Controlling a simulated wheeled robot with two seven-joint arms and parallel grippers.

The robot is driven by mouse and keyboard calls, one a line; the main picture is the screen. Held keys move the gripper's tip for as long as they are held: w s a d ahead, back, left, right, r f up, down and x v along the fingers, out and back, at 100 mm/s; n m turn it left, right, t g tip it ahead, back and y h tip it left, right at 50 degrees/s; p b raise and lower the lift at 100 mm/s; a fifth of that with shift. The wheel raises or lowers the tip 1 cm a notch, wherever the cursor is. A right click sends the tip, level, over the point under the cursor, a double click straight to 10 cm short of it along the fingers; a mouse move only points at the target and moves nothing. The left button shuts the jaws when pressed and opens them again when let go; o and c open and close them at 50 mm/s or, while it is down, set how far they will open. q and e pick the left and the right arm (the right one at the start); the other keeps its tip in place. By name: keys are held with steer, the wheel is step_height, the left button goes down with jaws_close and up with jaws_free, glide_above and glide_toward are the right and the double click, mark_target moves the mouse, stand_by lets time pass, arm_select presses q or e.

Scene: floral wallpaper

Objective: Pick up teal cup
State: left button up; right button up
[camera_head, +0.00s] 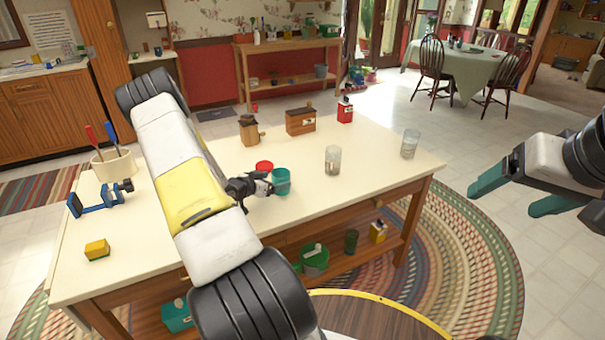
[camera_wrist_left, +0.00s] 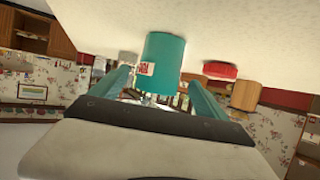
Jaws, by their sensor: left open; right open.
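The teal cup (camera_head: 281,180) stands on the cream-topped table (camera_head: 330,205) near its front edge. In the left wrist view the teal cup (camera_wrist_left: 165,60) shows a small red and white label and appears between the two finger tips. My left gripper (camera_head: 262,187) is just left of the cup, with its fingers partly hidden by the wrist. In the left wrist view my left gripper (camera_wrist_left: 160,82) is open, with a teal finger on each side of the cup. Contact cannot be told. My right gripper (camera_head: 502,202) is open and empty, off the table's right side.
A red round object (camera_head: 264,166) sits close behind the cup. Two clear glasses (camera_head: 333,160) stand to the right. A wooden grinder (camera_head: 249,131), a wooden box (camera_head: 300,121) and a red tin (camera_head: 345,112) line the back. A blue clamp (camera_head: 98,204) and yellow block (camera_head: 97,249) lie left.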

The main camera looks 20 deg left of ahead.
arm_select(q)
steer(key=x, duration=0.7)
steer(key=shift+w+d+f, duration=0.1)
steer(key=shift+w+f, duration=0.1)
steer(key=shift+f, duration=0.15)
steer(key=c, duration=1.6)
